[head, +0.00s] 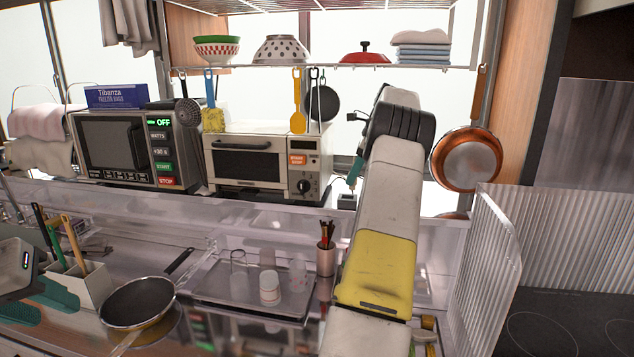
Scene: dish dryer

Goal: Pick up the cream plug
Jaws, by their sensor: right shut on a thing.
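My right arm reaches up from the bottom and bends down behind itself at the back of the counter. Its gripper (352,182) shows only in part, with a teal finger beside a small dark box-like fitting right of the toaster oven. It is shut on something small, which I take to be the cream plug. The plug itself is too small and too hidden to make out clearly. My left gripper (38,302) is at the lower left edge, its teal fingers spread apart and empty.
A toaster oven (262,164) and a microwave (133,148) stand at the back. A copper pan (467,160) hangs on the right. A frying pan (138,302), a utensil holder (92,287) and a tray with glasses (213,291) are in front. A ribbed clear panel (488,270) stands at right.

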